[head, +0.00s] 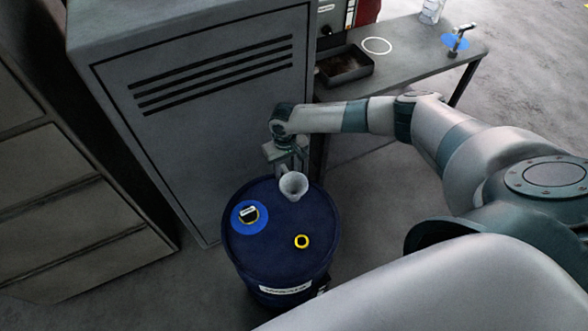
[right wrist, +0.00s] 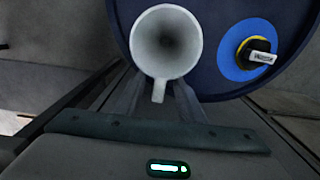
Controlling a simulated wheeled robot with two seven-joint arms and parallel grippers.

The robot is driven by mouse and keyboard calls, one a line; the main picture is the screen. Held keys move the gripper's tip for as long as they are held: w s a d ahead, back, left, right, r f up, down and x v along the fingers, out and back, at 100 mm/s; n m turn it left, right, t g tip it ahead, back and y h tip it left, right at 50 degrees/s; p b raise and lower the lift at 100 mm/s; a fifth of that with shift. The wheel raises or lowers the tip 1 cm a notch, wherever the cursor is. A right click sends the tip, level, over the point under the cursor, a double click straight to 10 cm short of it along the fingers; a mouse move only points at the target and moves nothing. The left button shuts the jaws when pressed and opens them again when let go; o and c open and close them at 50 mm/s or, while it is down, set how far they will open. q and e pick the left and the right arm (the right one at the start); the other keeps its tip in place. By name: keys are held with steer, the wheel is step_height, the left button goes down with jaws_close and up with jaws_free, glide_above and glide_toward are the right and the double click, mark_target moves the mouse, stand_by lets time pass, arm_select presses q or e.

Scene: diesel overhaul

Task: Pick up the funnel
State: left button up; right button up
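The pale grey funnel (head: 293,186) is at the far edge of the blue drum's top (head: 275,222), its wide mouth facing up. In the right wrist view the funnel (right wrist: 166,42) shows its round mouth and a small tab pointing toward my gripper. My right gripper (head: 287,165) is right behind the funnel in the head view. In the right wrist view its two fingers (right wrist: 158,100) stand apart, one on each side of the tab, with a gap to it. The fingertips are hidden under the funnel's rim, so contact there cannot be seen. My left gripper is not in view.
A grey vented cabinet (head: 200,140) stands close behind. A bench (head: 405,62) with a dark tray (head: 345,67) is at the back right.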

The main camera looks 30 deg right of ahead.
steer(key=shift+f, duration=1)
jaws_close()
